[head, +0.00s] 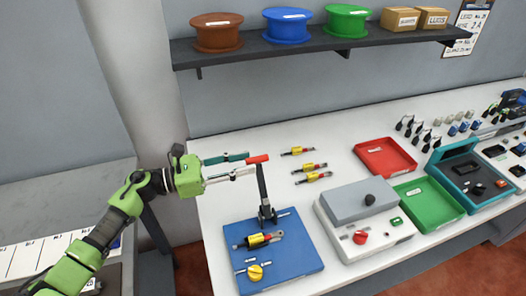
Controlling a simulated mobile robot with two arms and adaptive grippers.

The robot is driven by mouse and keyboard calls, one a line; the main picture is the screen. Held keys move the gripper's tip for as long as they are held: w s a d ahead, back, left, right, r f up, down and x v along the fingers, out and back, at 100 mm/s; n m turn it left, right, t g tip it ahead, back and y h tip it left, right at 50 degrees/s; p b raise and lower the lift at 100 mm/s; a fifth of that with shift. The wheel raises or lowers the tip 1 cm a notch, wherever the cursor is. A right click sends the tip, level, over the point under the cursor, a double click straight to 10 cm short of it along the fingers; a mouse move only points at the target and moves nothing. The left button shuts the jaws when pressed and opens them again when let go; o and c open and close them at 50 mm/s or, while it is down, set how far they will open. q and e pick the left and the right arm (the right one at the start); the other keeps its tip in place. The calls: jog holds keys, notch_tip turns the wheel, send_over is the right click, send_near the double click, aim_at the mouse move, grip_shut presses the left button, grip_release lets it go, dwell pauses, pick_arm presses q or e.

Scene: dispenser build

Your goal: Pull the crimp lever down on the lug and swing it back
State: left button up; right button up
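The crimp lever (262,186) is a dark bar that stands nearly upright on a blue base plate (301,262). A red handle (258,159) sits across its top. A yellow piece with a red band and grey ends (259,239), which looks like the lug in its holder, lies on the plate in front of the lever's foot. My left gripper (250,164) comes from the left at handle height. Its two fingers are apart, and their tips are at the left end of the red handle. I cannot tell whether they touch it. My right gripper is not in view.
A yellow knob (255,272) is at the plate's front. A grey box with knobs (366,218), a red tray (385,157) and a green tray (428,201) stand to the right. A shelf (310,47) with spools is above.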

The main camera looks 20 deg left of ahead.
aim_at(263, 156)
pick_arm(q)
jog(key=p+x, duration=0.1)
jog(key=x, duration=0.3)
jog(key=shift+w+d+r+p, duration=0.15)
jog(key=shift+d+p, duration=0.1)
jog(key=shift+p, duration=0.05)
jog(key=shift+w+d+f, duration=0.2)
jog(key=shift+w+d, duration=0.15)
jog(key=shift+d, duration=0.2)
jog(key=shift+r, duration=0.1)
grip_shut()
